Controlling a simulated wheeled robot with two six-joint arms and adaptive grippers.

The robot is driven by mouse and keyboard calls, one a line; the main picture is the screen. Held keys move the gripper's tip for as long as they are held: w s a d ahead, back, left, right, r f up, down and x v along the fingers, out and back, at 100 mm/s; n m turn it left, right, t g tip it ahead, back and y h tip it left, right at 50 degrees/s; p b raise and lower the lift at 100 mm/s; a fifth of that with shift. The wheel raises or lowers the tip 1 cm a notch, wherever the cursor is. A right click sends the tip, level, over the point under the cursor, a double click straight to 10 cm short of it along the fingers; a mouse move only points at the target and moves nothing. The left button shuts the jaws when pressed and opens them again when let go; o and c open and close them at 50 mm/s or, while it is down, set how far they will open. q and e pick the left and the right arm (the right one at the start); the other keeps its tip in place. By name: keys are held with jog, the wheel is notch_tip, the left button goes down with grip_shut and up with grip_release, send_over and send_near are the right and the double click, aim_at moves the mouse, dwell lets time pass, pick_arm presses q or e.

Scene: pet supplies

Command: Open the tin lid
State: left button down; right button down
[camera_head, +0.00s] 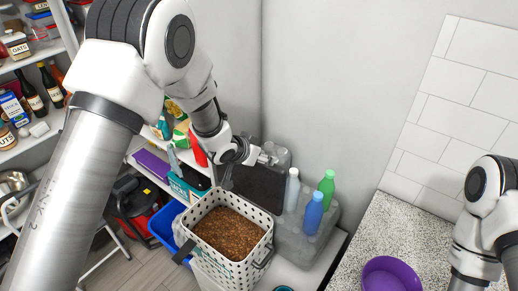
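A white perforated tin (250,272) stands below the middle of the camera_head view, with dark handles at its sides. Its top is uncovered and brown kibble (230,232) shows inside. A dark grey panel (258,190) stands upright behind it, and looks like its raised lid; any hinge is hidden. My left gripper (264,158) is at the panel's upper edge. It is small and overlaps the grey things behind, so I cannot tell whether it touches or grips the panel. My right arm is at the right edge; its gripper is out of frame.
A white bottle (292,190), a blue bottle (313,214) and a green bottle (327,187) stand on a grey block (290,232) right of the tin. A purple bowl (392,275) sits on the speckled counter (385,232). Stocked shelves fill the left.

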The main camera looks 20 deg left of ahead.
pick_arm(q)
jog(key=shift+w, duration=0.1)
dwell(0.3)
jog(key=shift+c, duration=1.2)
grip_release()
jog(key=v, duration=1.2)
